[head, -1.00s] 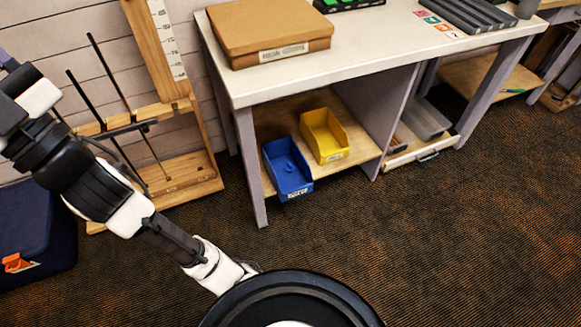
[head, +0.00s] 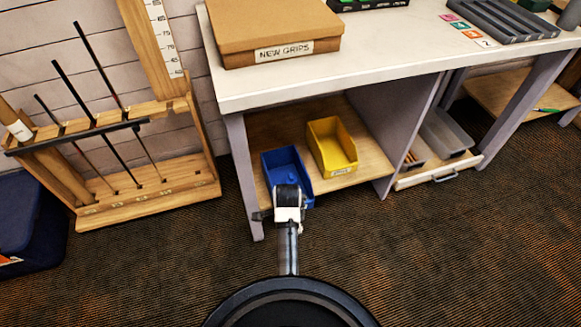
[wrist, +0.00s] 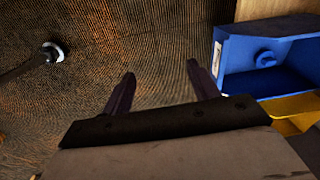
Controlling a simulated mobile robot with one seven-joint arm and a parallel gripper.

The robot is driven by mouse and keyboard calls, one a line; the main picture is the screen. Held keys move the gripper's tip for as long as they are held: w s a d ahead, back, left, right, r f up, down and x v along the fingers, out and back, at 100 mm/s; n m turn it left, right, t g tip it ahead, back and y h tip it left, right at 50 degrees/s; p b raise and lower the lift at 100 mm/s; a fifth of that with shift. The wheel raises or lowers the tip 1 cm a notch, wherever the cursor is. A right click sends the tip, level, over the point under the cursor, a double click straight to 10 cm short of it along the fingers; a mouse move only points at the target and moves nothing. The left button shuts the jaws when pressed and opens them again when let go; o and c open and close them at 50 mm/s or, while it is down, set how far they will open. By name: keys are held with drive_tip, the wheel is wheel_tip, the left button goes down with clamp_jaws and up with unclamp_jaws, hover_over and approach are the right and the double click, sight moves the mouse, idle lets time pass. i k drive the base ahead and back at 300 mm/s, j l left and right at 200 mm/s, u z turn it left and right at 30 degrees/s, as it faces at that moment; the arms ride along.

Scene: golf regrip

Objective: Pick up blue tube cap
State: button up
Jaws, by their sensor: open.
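The blue tube cap (wrist: 265,58) is a small round blue piece inside the blue bin (wrist: 232,57), at the right of the wrist view. The blue bin (head: 282,160) stands on the low wooden shelf under the workbench.
A yellow bin (head: 331,146) stands right beside the blue one. The white workbench top (head: 390,55) overhangs the shelf, with a grey leg (head: 243,175) at its left. A wooden club rack (head: 150,190) stands at left. The carpet (head: 450,250) in front is clear.

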sight(289, 178)
drive_tip(key=i, duration=1.1)
